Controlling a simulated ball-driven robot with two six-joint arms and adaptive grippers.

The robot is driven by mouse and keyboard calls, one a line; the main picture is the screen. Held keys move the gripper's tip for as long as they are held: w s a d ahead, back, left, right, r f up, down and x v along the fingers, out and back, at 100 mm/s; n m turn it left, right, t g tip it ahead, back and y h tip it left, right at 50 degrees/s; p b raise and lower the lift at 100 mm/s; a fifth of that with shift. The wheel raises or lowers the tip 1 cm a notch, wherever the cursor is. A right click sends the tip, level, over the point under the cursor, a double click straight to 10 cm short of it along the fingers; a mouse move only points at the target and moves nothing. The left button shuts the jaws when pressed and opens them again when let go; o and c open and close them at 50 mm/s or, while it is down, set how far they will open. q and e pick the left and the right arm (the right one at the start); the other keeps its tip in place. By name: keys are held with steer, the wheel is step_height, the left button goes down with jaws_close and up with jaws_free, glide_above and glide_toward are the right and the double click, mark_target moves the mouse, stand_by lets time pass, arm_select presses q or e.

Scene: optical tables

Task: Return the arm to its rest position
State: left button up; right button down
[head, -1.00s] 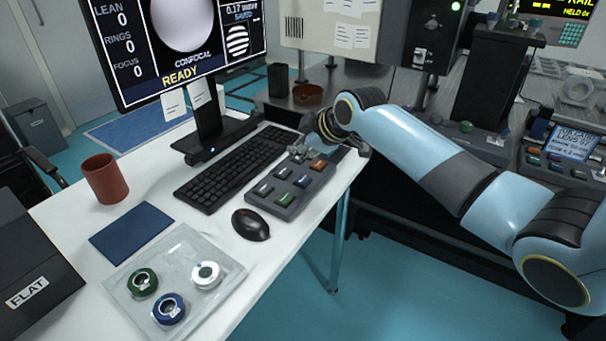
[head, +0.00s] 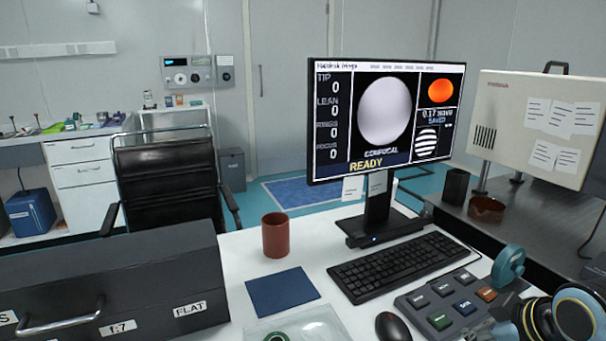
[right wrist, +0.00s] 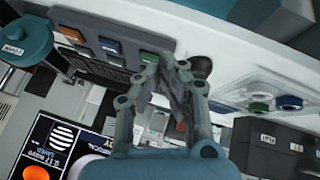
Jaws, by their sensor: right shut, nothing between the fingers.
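My right arm shows at the lower right corner of the head view. Its gripper is seen clearly in the right wrist view (right wrist: 168,66). The two fingers are shut with nothing held between them. They point toward the button panel (right wrist: 120,40) and the black mouse (right wrist: 200,67); whether they touch either, I cannot tell. In the head view the panel (head: 455,302) stands right of the mouse (head: 392,327), with a teal round knob (head: 508,264) at its far end. My left gripper is in neither view.
The white desk holds a keyboard (head: 388,265), monitor (head: 385,120), red-brown cup (head: 275,236) and blue mat (head: 281,292). A clear tray with rings (right wrist: 262,100) shows in the wrist view. A dark case (head: 140,285) stands left; a beige unit (head: 530,125) stands right.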

steer(key=s+a+r+m+g+h, duration=0.1)
steer(key=s+r+m+g, duration=0.15)
steer(key=s, duration=0.85)
steer(key=s+a+r+m+g, duration=0.1)
steer(key=s+a+r+m, duration=0.2)
steer(key=s, duration=0.9)
steer(key=s+d+f+m+g+b, duration=0.1)
steer(key=d+f, duration=0.1)
steer(key=f, duration=1.2)
steer(key=d+f+b, duration=0.1)
steer(key=d+f, duration=0.1)
steer(key=f, duration=1.2)
steer(key=s+f+g+b, duration=0.1)
steer(key=s+f+b, duration=0.1)
steer(key=s+f, duration=1.6)
steer(key=shift+s+d+f, duration=0.35)
steer(key=shift+d+f, duration=0.05)
